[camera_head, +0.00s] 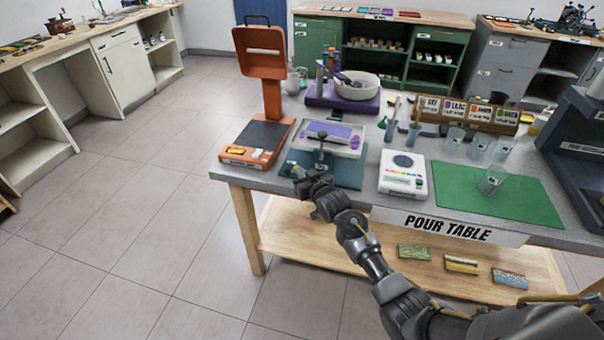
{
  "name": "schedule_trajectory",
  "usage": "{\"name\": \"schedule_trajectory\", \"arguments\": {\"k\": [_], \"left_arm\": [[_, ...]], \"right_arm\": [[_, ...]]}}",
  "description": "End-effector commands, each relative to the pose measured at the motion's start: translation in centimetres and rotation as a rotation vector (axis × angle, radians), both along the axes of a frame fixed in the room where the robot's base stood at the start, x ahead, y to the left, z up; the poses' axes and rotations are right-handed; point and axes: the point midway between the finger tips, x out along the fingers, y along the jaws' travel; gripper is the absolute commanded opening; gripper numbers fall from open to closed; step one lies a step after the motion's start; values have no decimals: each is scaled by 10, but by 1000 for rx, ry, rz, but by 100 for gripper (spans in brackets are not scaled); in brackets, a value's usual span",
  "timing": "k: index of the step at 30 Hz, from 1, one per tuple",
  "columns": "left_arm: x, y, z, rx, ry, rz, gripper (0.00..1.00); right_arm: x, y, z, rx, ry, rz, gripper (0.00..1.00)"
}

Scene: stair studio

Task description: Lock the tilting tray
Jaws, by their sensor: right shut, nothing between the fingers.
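The tilting tray (356,154) is a pale tray with a purple, patterned sheet in it. It sits on a teal base (345,175) at the front edge of the pour table. A small dark upright part (321,147) stands at the front of the tray; I cannot tell whether it is the lock. My right gripper (297,171) is shut and empty. It appears at the front left of the teal base, just below the tray; I cannot tell whether it touches. My right arm covers part of the table's front edge. My left gripper is not in view.
An orange press (262,100) stands left of the tray. A purple stand with a white bowl (358,85) is behind. The floor at left is clear.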

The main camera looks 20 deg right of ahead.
Motion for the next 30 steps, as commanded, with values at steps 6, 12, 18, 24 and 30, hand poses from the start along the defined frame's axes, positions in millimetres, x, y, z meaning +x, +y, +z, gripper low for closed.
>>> {"name": "schedule_trajectory", "arguments": {"k": [6,12,18,24,30], "left_arm": [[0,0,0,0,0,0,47],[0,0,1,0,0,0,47],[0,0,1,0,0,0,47],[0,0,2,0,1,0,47],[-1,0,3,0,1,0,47]], "right_arm": [[0,0,0,0,0,0,0],[1,-2,0,0,0,0,0],[2,-3,0,0,0,0,0],[4,-5,0,0,0,0,0],[7,-9,1,0,-1,0,0]]}}
